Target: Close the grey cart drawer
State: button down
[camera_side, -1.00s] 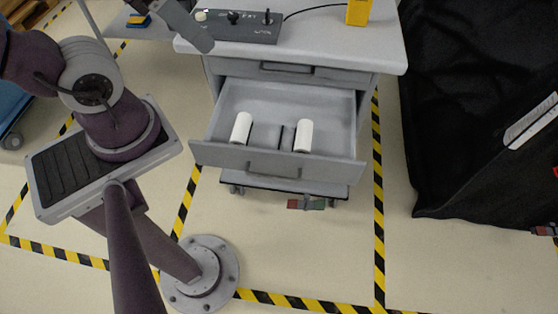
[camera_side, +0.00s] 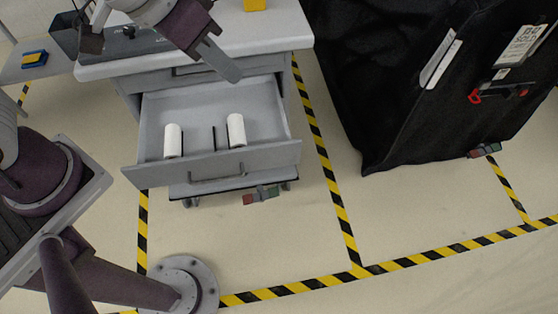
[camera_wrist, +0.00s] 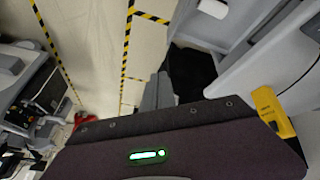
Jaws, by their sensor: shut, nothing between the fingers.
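The grey cart drawer (camera_side: 262,158) stands pulled out from the grey cart (camera_side: 130,100), with its front panel and bar handle facing the near side. Two white rolls (camera_side: 173,140) (camera_side: 236,130) stand inside it, with a thin dark divider between them. My gripper (camera_side: 232,74) is shut and empty. In the side view it appears over the drawer's back right part, near the worktop's front edge; its height above it is hard to judge. In the wrist view, the gripper fingers (camera_wrist: 158,90) point toward the floor, and part of the drawer (camera_wrist: 205,30) shows at the top.
The worktop (camera_side: 275,30) carries a yellow box (camera_side: 255,4) and a dark control panel (camera_side: 130,46). A black covered cart (camera_side: 370,90) stands to the right. Yellow-black tape marks the floor.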

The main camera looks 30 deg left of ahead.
jog(key=w+d+f+m+y, duration=0.1)
jog(key=d+f, duration=0.3)
jog(key=f, duration=0.2)
jog(key=w+d+f, duration=0.1)
jog(key=d+f, duration=0.2)
jog(key=f, duration=0.3)
notch_tip(320, 180, down, 17)
jog(key=s+m+t+y, duration=0.1)
jog(key=m+t+y, duration=0.2)
jog(key=m, duration=0.1)
jog(key=shift+w+a+r+x, duration=0.2)
jog(key=shift+a+x, duration=0.1)
jog(key=shift+x, duration=1.65)
jog(key=shift+w+a+r+x, duration=0.2)
jog(key=shift+a+x, duration=0.05)
jog(key=shift+x, duration=1.65)
jog(key=shift+w+a+r+x, duration=0.2)
jog(key=shift+a+x, duration=0.1)
jog(key=shift+x, duration=1.65)
jog(key=w+a, duration=1.7)
jog(key=shift+w+a, duration=0.2)
jog(key=shift+a, duration=0.05)
jog(key=shift+w+a+r, duration=0.1)
jog(key=shift+w+a, duration=0.1)
